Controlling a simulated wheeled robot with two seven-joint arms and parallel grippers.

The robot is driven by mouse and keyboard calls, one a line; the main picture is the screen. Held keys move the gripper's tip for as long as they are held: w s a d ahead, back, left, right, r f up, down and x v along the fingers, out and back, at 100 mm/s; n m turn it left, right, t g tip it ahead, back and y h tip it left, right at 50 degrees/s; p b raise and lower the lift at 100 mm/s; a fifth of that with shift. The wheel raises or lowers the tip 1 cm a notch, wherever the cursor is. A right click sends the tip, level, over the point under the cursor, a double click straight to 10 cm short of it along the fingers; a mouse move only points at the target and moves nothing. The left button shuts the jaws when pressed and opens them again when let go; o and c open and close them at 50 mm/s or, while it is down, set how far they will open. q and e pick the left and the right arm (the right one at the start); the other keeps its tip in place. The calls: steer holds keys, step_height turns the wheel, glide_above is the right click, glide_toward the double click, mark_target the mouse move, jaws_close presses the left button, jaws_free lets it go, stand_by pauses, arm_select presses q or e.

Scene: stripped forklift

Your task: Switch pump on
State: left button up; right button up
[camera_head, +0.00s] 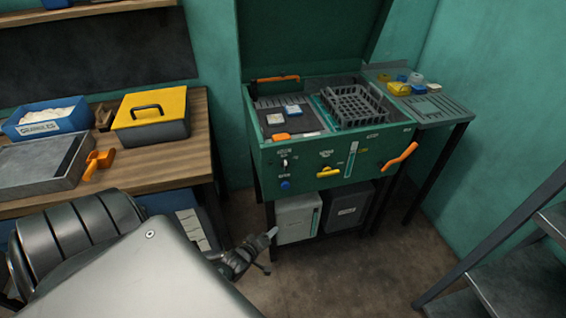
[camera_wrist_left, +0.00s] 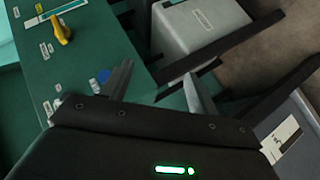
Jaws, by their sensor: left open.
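The green machine's front panel (camera_head: 345,155) carries a small toggle-like switch (camera_head: 284,163), a blue knob (camera_head: 285,185), a yellow handle (camera_head: 328,171) and an orange lever (camera_head: 400,157). The panel labels are too small to read, so I cannot tell which control is the pump's. My left gripper (camera_head: 268,251) is open and empty, in front of the machine and below the blue knob. In the left wrist view, the open fingers (camera_wrist_left: 158,88) show with the blue knob (camera_wrist_left: 103,76) beside one fingertip and the yellow handle (camera_wrist_left: 60,30) farther up. My right gripper is out of view.
A white box (camera_head: 297,220) and a dark box (camera_head: 347,208) stand under the machine. A workbench (camera_head: 165,170) with a yellow-lidded box (camera_head: 152,115) and a blue bin (camera_head: 45,120) is at left. Metal steps (camera_head: 510,270) stand at right. Floor before the machine is clear.

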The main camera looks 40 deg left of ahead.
mark_target(285, 167)
arm_select(q)
steer(key=w+a+r+n+t+y+b, duration=0.1)
steer(key=w+a+r+n+t, duration=0.15)
steer(key=r, duration=0.65)
steer(key=w+a+r+n+t+b, duration=0.1)
steer(key=w+a+r+n+t, duration=0.2)
steer(key=r, duration=0.6)
steer(key=shift+n, duration=0.35)
steer(key=w+b, duration=0.1)
steer(key=w, duration=0.1)
steer(key=w+b, duration=0.1)
steer(key=w, duration=0.2)
steer(key=w+b, duration=0.2)
steer(key=shift+w+a+f, duration=0.1)
steer(key=shift+w+f, duration=0.15)
steer(key=w, duration=0.1)
steer(key=w+b, duration=0.1)
steer(key=shift+w+a+r, duration=0.1)
steer(key=shift+w+a, duration=0.15)
steer(key=shift+w, duration=0.05)
steer(key=shift+w+r+b, duration=0.15)
steer(key=shift+w+b, duration=0.1)
steer(key=shift+b, duration=0.05)
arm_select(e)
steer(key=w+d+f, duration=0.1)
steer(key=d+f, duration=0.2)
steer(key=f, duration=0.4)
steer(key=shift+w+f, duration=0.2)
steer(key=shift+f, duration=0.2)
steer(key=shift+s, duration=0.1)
